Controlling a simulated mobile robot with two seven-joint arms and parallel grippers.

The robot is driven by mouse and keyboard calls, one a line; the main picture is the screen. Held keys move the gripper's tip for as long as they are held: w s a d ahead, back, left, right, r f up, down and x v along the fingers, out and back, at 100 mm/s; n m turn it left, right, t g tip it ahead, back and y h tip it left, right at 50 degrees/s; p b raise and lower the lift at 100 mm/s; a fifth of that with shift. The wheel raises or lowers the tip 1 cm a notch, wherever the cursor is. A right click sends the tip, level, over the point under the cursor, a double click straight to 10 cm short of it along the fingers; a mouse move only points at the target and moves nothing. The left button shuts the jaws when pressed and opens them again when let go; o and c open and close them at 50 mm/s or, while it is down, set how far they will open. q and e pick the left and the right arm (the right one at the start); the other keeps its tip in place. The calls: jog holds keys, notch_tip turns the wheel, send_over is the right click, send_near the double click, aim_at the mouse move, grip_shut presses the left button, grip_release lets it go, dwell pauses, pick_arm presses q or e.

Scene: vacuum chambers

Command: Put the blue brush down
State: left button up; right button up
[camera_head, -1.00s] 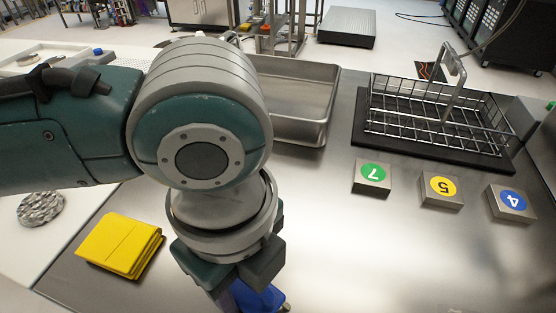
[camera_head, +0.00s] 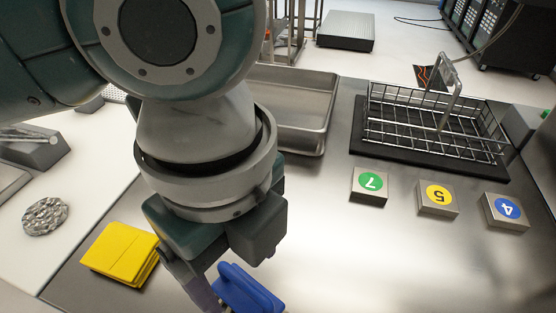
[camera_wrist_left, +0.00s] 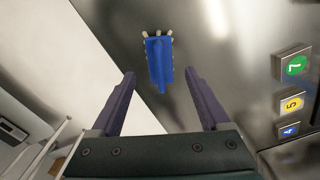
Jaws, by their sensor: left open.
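The blue brush (camera_head: 250,288) is on the steel table top (camera_head: 330,240) at the bottom of the head view, partly hidden by my left gripper. In the left wrist view the brush (camera_wrist_left: 160,62) shows whole, with pale bristles at its far end. My left gripper (camera_wrist_left: 159,75) is open, with its two purple fingers apart on either side of the brush's line. The brush lies beyond the fingertips, and no finger touches it in that view. In the head view the left gripper (camera_head: 212,296) hangs just left of the brush. My right gripper is not seen.
Yellow folded cloths (camera_head: 120,254) lie to the left. A steel tray (camera_head: 300,105) stands behind my arm. A wire basket (camera_head: 435,125) sits on a black mat at the back right. Numbered blocks 7 (camera_head: 370,186), 5 (camera_head: 437,198) and 4 (camera_head: 505,211) stand before it. The front middle is clear.

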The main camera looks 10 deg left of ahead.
aim_at(249, 287)
pick_arm(q)
notch_tip(249, 287, up, 5)
jog(key=shift+f+p, duration=0.1)
jog(key=shift+p, duration=0.25)
jog(key=shift+r, duration=0.3)
jog(key=shift+s+d, duration=0.2)
jog(key=shift+d, duration=0.2)
jog(key=s+d+f+n+t+h, duration=0.15)
jog(key=d+n+h, duration=0.25)
jog(key=n, duration=0.5)
jog(key=s+a+f+n+t+y, duration=0.1)
jog(key=s+a+f+n+y, duration=0.1)
jog(key=a+n, duration=0.4)
jog(key=s+a+f+n+t+y, duration=0.1)
jog(key=s+a+n, duration=0.3)
jog(key=a, duration=0.5)
jog(key=shift+a+f+n+y, duration=0.15)
jog(key=shift+f+n+y, duration=0.25)
jog(key=shift+n, duration=0.7)
jog(key=shift+s, duration=0.1)
